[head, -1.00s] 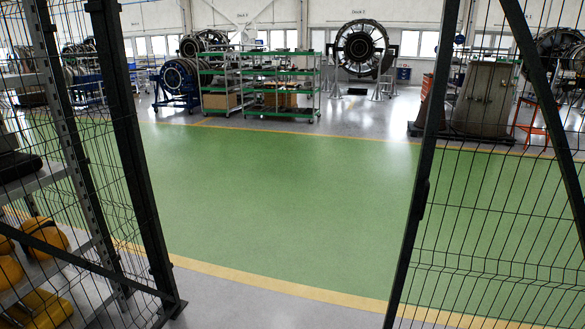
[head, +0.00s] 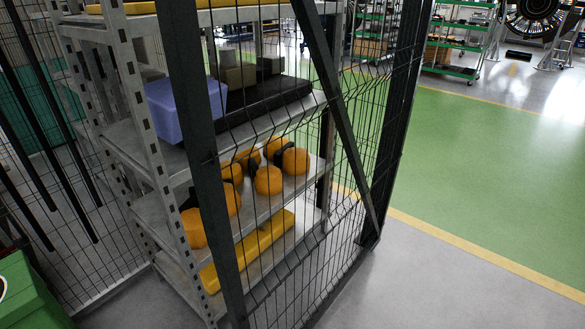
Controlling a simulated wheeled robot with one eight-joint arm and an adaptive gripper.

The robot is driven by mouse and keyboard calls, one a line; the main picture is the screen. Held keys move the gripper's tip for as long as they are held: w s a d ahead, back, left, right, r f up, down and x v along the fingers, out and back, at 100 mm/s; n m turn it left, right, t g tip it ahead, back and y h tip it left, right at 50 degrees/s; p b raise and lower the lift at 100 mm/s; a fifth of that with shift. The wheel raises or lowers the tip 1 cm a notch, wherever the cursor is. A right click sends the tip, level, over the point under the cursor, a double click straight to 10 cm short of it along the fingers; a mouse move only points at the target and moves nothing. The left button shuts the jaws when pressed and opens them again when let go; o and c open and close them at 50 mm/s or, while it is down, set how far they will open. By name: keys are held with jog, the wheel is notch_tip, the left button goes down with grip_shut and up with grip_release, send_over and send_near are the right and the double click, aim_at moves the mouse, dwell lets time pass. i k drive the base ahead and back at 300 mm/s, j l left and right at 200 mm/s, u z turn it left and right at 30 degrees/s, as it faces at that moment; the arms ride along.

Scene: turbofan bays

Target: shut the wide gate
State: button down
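A dark wire-mesh gate leaf (head: 285,160) with a diagonal brace stands across the middle of the head view. Its near upright post (head: 200,130) is at the left and its far post (head: 397,130) is at the right, over the grey floor. To the right of the far post the way to the green floor is open. I cannot tell from this view where its hinges or latch are. The other gate leaf, seen earlier, is out of view. My gripper is not in view.
A metal shelf rack (head: 150,180) stands behind the mesh, holding a blue bin (head: 180,108), orange round items (head: 268,180) and a yellow case (head: 250,248). A green box (head: 30,290) is at the lower left. Grey floor (head: 430,285) at the lower right is clear.

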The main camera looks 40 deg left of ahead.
aim_at(178, 20)
jog(key=k+j, duration=0.1)
jog(key=j, duration=0.35)
jog(key=k+j, duration=0.1)
jog(key=j, duration=0.35)
jog(key=k+j, duration=0.15)
jog(key=j, duration=0.25)
jog(key=k+j, duration=0.1)
jog(key=j, duration=0.35)
jog(key=k+j, duration=0.1)
jog(key=j, duration=0.35)
jog(key=k+j, duration=0.1)
jog(key=j, duration=0.35)
jog(key=k+j, duration=0.1)
jog(key=j, duration=0.35)
jog(key=k+j, duration=0.15)
jog(key=j, duration=0.3)
